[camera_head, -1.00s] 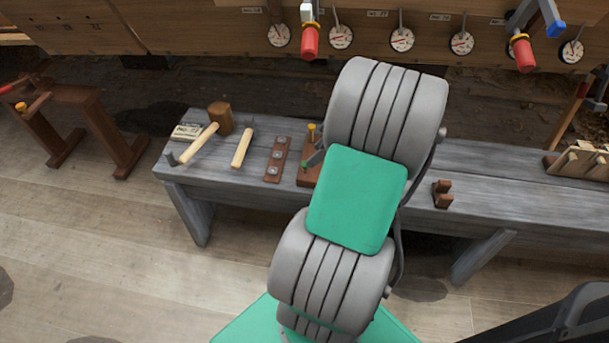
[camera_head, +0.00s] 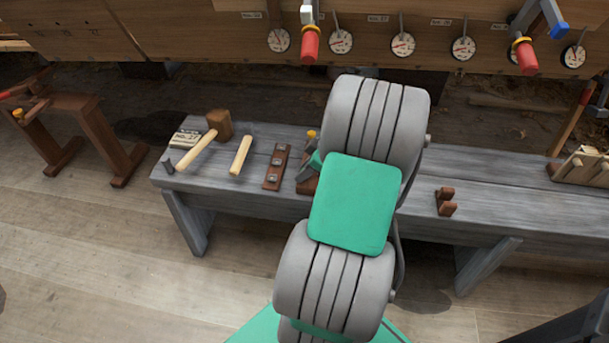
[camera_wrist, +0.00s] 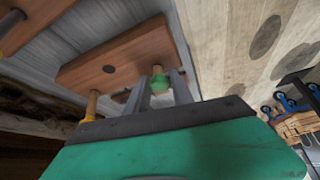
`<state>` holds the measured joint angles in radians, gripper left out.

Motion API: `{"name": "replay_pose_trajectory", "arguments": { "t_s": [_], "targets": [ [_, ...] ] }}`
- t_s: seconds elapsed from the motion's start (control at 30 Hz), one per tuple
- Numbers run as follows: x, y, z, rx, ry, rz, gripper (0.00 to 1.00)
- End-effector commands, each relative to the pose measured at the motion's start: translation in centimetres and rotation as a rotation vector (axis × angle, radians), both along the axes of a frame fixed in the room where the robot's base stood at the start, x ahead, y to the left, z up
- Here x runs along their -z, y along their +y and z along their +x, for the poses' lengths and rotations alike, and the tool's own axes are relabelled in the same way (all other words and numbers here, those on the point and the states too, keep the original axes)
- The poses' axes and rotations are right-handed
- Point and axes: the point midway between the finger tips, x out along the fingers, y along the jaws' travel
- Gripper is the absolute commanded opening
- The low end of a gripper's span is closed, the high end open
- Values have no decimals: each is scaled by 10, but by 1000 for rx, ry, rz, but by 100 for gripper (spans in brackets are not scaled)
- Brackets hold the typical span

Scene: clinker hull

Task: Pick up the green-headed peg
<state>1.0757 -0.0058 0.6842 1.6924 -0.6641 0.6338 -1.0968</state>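The green-headed peg (camera_wrist: 160,83) stands in a brown wooden block (camera_wrist: 125,52), its pale shaft going into the block and its green head towards my wrist. My gripper (camera_wrist: 163,84) is open, with one finger on each side of the green head. In the wrist view the fingers look slightly apart from the head; contact is not clear. In the head view my gripper (camera_head: 307,170) is over the block (camera_head: 308,186), and my arm hides most of the block and the green head.
A yellow-headed peg (camera_wrist: 92,105) stands at the block's other end; it also shows in the head view (camera_head: 311,135). On the grey bench (camera_head: 490,175) lie a mallet (camera_head: 217,125), a pale wooden handle (camera_head: 241,155), and a dark strip (camera_head: 277,166) left of the block.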

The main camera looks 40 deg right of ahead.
Motion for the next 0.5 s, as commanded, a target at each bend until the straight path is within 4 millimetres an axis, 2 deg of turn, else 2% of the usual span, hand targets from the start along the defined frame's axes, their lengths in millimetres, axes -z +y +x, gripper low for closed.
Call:
{"name": "replay_pose_trajectory", "arguments": {
  "t_s": [0.07,0.3,0.5],
  "targets": [
    [0,0,0,0,0,0,21],
    [0,0,0,0,0,0,1],
    [0,0,0,0,0,0,0]
  ]
}}
